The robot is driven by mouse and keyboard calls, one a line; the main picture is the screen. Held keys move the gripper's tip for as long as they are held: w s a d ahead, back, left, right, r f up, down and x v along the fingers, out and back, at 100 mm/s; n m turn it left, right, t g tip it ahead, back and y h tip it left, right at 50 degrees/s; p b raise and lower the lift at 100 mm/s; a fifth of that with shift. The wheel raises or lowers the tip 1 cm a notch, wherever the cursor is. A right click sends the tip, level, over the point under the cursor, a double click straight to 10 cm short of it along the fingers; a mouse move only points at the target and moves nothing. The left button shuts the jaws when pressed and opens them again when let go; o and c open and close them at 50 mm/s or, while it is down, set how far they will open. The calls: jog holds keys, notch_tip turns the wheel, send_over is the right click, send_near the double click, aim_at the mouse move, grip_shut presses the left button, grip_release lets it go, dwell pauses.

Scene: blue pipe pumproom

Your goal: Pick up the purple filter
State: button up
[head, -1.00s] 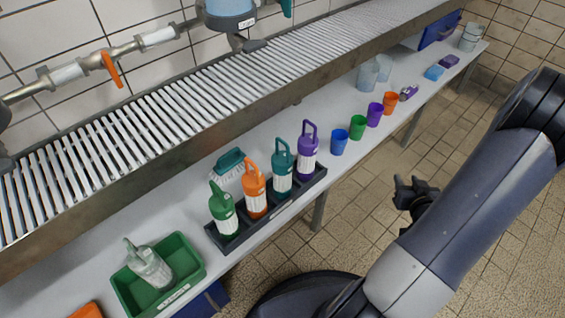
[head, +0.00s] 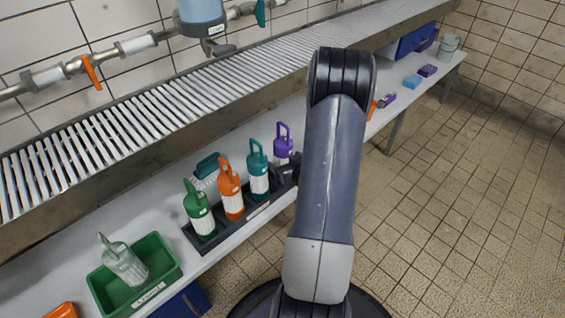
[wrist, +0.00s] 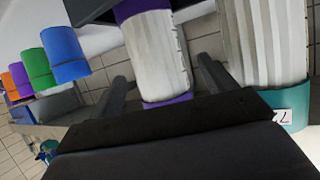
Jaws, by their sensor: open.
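The purple filter (head: 283,147) stands upright at the right end of the black rack (head: 240,214), partly hidden by my arm. In the wrist view, which looks upside down, its white ribbed body (wrist: 157,55) with purple ends fills the middle. My gripper (head: 290,172) is low beside the filter, mostly hidden behind my arm in the head view. In the wrist view its open fingers (wrist: 163,82) show on either side of the filter, with gaps at both sides. I cannot tell how deep the filter sits between them.
The teal filter (head: 257,172) stands close beside the purple one, then the orange (head: 231,192) and green (head: 199,212) filters. A slatted metal shelf (head: 150,115) runs above. A green bin (head: 165,262) is at lower left.

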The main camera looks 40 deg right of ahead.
aim_at(283, 158)
jog(key=x, duration=0.3)
jog(key=shift+f, duration=0.15)
jog(key=shift+d, duration=0.1)
jog(key=shift+c, duration=0.2)
jog(key=c, duration=1.1)
